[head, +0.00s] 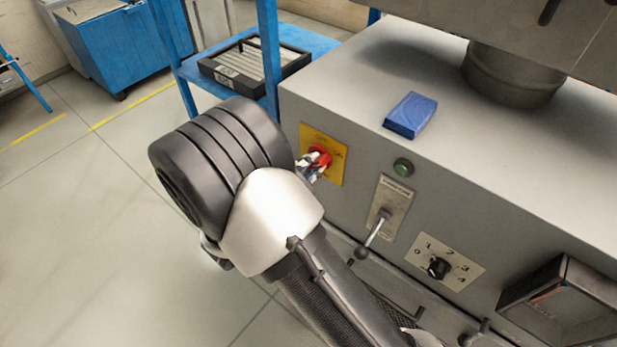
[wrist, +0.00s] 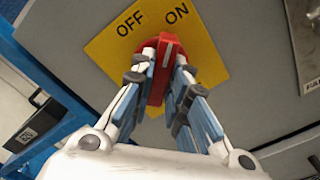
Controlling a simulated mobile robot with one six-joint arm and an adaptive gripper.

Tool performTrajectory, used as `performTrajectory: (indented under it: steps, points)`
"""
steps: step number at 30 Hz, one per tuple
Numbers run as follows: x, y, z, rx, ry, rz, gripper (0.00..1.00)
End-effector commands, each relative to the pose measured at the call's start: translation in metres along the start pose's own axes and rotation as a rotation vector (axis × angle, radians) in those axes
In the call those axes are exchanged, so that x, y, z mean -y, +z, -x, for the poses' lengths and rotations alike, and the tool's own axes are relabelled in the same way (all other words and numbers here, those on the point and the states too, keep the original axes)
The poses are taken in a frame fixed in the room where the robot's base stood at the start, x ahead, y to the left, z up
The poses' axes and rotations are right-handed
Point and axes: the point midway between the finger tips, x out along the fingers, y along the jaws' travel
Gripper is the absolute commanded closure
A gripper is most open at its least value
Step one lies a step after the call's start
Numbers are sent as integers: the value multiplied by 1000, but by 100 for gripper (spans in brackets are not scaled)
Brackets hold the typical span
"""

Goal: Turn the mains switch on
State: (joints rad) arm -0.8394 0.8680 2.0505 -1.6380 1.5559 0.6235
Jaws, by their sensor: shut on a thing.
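The mains switch is a red rotary knob (wrist: 168,48) on a yellow plate (wrist: 205,62) marked OFF and ON. In the wrist view, its grip bar and white line lean toward the ON lettering; I cannot tell whether it sits at its stop. My gripper (wrist: 160,84) is shut on the bar, one finger on each side. In the head view, the red knob (head: 322,156) shows on the yellow plate (head: 335,171) on the grey machine front. My gripper (head: 310,167) is at it, partly hidden behind my arm.
A green button (head: 403,167), a lever (head: 376,232) and a numbered dial (head: 439,267) sit to the right on the machine front. A blue block (head: 411,114) lies on its top. A blue rack (head: 302,39) with a black tray (head: 238,77) stands behind.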

Motion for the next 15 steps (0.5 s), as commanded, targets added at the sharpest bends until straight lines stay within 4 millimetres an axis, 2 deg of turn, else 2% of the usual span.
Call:
performTrajectory:
  steps: [15]
  points:
    - [4,-4,0,0,0,-475,100]
